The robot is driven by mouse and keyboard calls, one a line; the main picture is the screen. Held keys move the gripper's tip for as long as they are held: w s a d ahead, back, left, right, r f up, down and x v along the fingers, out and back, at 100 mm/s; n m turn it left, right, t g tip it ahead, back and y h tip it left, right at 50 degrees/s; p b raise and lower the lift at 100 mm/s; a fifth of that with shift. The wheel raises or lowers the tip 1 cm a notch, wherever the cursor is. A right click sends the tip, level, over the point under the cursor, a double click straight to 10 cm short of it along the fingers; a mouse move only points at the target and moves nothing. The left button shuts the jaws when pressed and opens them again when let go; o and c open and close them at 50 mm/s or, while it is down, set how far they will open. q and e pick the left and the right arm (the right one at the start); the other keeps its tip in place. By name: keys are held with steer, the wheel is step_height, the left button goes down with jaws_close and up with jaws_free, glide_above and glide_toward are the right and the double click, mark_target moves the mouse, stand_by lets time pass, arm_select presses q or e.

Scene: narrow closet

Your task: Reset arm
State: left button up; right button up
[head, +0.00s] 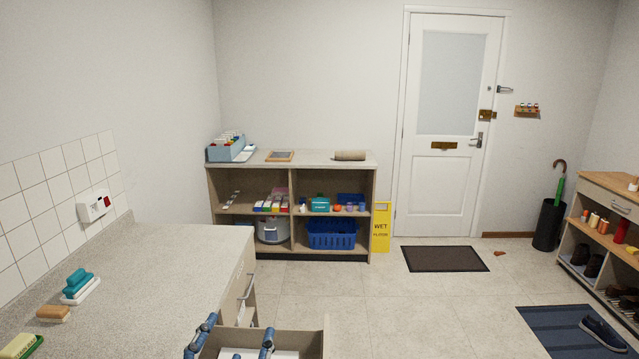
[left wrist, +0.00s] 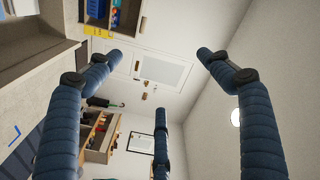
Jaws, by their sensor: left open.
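My left gripper (head: 236,337) shows at the bottom edge of the head view, at an open drawer (head: 318,342) of the counter. Only the blue ribbed fingers show there; the rest of the arm is out of frame. In the left wrist view my left gripper (left wrist: 157,58) has its blue fingers spread wide, with nothing between them. That view is tilted and looks past the fingers toward the white door (left wrist: 160,72) and wall. My right gripper is in neither view.
A low shelf (head: 250,205), a yellow wet-floor sign (head: 381,240) and a shoe rack (head: 605,225) stand farther off. Tiled floor (head: 440,310) right of the drawer is clear.

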arm_select(q)
steer(key=s+a+f+n+g+y, duration=0.1)
steer(key=s+a+f+n+g, duration=0.25)
steer(key=f, duration=0.45)
steer(key=s+a+f+n+g+y, duration=0.1)
steer(key=s+a+f+n+g, duration=0.25)
steer(key=f, duration=0.55)
steer(key=s+f+g, duration=0.4)
steer(key=s+f, duration=0.1)
steer(key=s, duration=0.4)
steer(key=s+f+g, duration=0.3)
steer(key=s+f, duration=0.2)
steer(key=s, duration=0.5)
step_height(320, 180, down, 29)
steer(key=g+b, duration=0.1)
steer(key=b, duration=0.4)
steer(key=s+a+f+g+b, duration=0.1)
steer(key=s+f+b, duration=0.1)
steer(key=s+f, duration=0.7)
steer(key=s+a+f+b, duration=0.1)
steer(key=s+f+b, duration=0.2)
steer(key=s+f, duration=0.6)
step_height(320, 180, down, 5)
steer(key=shift+a+f+g, duration=0.15)
steer(key=shift+f+g, duration=0.05)
steer(key=shift+g, duration=0.2)
